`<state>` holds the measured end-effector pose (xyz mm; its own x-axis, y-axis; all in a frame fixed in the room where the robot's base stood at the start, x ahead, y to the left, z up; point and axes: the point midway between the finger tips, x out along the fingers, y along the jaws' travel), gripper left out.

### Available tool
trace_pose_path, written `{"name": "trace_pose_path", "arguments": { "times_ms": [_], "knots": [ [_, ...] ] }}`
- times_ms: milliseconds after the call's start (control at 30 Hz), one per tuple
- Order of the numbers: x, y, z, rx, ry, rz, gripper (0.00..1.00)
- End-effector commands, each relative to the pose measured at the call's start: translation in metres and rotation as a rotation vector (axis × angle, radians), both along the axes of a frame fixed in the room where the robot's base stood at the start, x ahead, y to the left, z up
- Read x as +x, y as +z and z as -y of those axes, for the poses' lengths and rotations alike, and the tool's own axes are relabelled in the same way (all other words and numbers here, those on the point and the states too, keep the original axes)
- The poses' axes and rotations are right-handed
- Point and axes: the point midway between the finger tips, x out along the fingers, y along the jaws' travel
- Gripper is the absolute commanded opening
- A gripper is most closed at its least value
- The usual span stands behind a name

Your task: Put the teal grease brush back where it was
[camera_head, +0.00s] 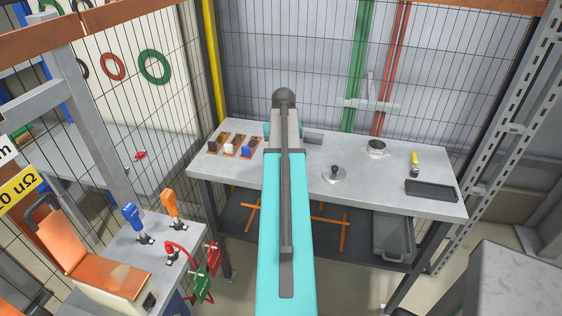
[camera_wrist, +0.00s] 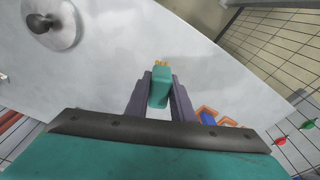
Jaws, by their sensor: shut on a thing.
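The teal grease brush (camera_wrist: 159,92) is between the two grey fingers of my gripper (camera_wrist: 160,91) in the wrist view. Its teal block shows with a small orange-yellow tip (camera_wrist: 160,63) beyond the fingers. My gripper is shut on it, over or near the grey worktable (camera_wrist: 110,60); the height above the top cannot be told. Left of the arm, copper-coloured pads (camera_head: 224,150) carry a black, a white and a blue block.
A grey disc with a black knob (camera_head: 334,175), a cup (camera_head: 376,149), a yellow-handled item (camera_head: 414,160) and a dark tray (camera_head: 431,190) stand on the right of the table. A mesh fence (camera_head: 300,60) closes the back. A side bench (camera_head: 120,250) with tools is at left.

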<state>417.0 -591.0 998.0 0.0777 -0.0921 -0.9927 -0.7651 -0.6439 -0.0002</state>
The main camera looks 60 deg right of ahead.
Motion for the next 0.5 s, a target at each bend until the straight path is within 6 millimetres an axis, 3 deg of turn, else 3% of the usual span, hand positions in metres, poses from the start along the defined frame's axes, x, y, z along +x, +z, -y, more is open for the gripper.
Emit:
{"name": "trace_pose_path", "arguments": {
  "times_ms": [300,500],
  "knots": [
    [-0.001,-0.023,-0.001,0.001,0.0,-0.001,0.04],
    [-0.001,-0.026,0.0,-0.001,-0.001,0.001,0.04]
  ]
}}
